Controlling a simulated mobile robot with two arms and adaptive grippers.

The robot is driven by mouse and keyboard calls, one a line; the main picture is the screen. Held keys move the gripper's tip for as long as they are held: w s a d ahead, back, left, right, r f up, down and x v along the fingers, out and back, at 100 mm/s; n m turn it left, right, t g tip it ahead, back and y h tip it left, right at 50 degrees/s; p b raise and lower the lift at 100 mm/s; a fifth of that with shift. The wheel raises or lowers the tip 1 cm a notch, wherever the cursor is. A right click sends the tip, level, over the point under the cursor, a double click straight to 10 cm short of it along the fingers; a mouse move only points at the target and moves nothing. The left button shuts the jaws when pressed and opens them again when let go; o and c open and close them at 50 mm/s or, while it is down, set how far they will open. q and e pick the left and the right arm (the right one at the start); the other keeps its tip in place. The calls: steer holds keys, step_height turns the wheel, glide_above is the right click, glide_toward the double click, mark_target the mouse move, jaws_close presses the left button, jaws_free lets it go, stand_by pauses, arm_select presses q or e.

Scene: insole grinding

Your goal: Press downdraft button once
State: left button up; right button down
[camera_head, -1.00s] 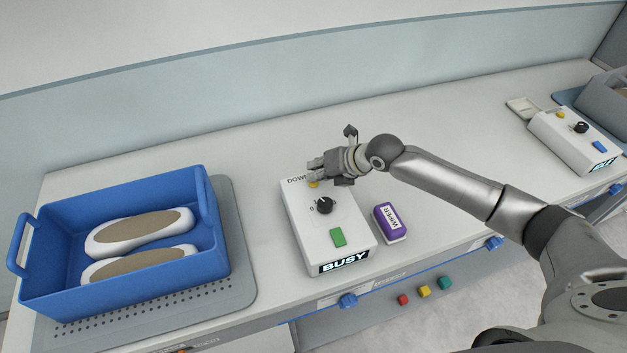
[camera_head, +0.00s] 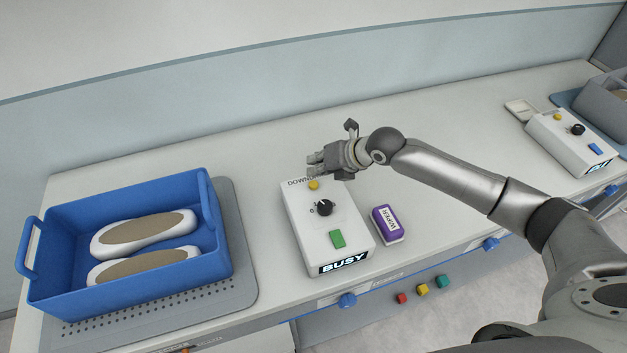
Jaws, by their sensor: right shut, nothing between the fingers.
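A white control box (camera_head: 304,226) stands on the bench in the middle. Its top carries a yellow button (camera_head: 313,185), a black knob (camera_head: 323,207) and a green button (camera_head: 337,239). Lettering starting "DOWN" is at its far edge, partly covered by my gripper. A display on its front reads "BUSY" (camera_head: 344,263). My right gripper (camera_head: 315,165) is shut and empty, just beyond the yellow button at the box's far end. The yellow button shows clear of the fingers. My left gripper is not in view.
A purple "WIPER" block (camera_head: 388,224) lies right of the box. A blue bin (camera_head: 130,282) with two insoles stands on a grey mat at left. A second control box (camera_head: 560,143) is at far right.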

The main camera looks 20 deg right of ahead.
mark_target(316, 181)
steer(key=shift+r+p, duration=1.1)
steer(key=shift+r, duration=0.75)
